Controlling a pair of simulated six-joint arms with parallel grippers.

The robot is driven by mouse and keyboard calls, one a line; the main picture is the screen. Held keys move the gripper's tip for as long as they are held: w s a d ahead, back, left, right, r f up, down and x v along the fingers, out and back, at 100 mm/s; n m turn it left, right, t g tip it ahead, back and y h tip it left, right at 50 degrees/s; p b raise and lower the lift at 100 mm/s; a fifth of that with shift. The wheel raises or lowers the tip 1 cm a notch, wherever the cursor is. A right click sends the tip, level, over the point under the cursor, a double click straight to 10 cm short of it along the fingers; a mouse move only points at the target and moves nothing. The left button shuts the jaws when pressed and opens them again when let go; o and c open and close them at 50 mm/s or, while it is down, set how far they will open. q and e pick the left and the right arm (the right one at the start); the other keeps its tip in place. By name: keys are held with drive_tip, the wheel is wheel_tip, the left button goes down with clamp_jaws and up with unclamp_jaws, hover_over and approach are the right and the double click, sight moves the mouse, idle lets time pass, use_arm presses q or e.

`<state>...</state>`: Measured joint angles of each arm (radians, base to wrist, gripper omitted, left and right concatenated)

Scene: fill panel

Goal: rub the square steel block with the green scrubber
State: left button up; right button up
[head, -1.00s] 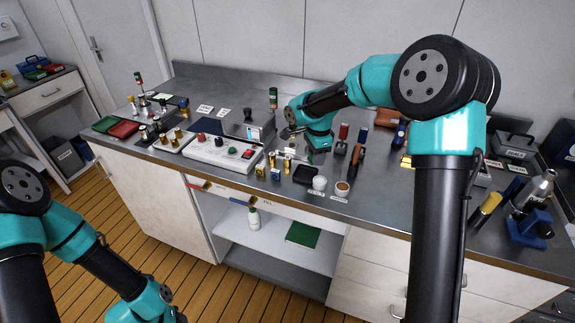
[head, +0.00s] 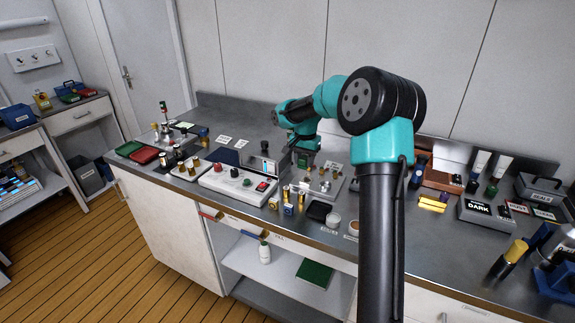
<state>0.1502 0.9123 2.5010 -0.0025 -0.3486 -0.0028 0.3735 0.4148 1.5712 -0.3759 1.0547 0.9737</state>
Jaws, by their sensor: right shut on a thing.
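My right gripper (head: 304,153) is over the middle of the steel bench, behind the white control box. It is shut on a small dark green thing (head: 303,162), which looks like the green scrubber and is mostly hidden by the gripper. A small grey steel-looking piece (head: 264,163) stands just left of the gripper; I cannot tell whether it is the square steel block. Whether the scrubber touches any block is too small to see. My left gripper is out of view.
The white control box (head: 238,183) with knobs stands in front and left of my right gripper. A box marked DARK (head: 480,212) is at right.

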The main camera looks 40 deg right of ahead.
idle(0.4)
drive_tip(key=shift+f, duration=3.2)
drive_tip(key=shift+d+f, duration=0.3)
drive_tip(key=shift+f, duration=0.5)
drive_tip(key=shift+w+d, duration=0.35)
drive_tip(key=shift+d, duration=0.4)
drive_tip(key=shift+w+d, duration=0.3)
drive_tip(key=shift+d, duration=0.45)
drive_tip(key=shift+w+d, duration=0.35)
drive_tip(key=shift+d, duration=0.4)
drive_tip(key=shift+c, duration=0.3)
drive_tip(key=shift+a, duration=0.2)
drive_tip(key=shift+s+a, duration=0.35)
drive_tip(key=shift+a, duration=0.4)
drive_tip(key=shift+s+a, duration=0.3)
drive_tip(key=shift+a, duration=0.5)
drive_tip(key=shift+s+a, duration=0.35)
drive_tip(key=shift+a, duration=0.4)
drive_tip(key=shift+r, duration=4.05)
drive_tip(key=shift+s, duration=0.1)
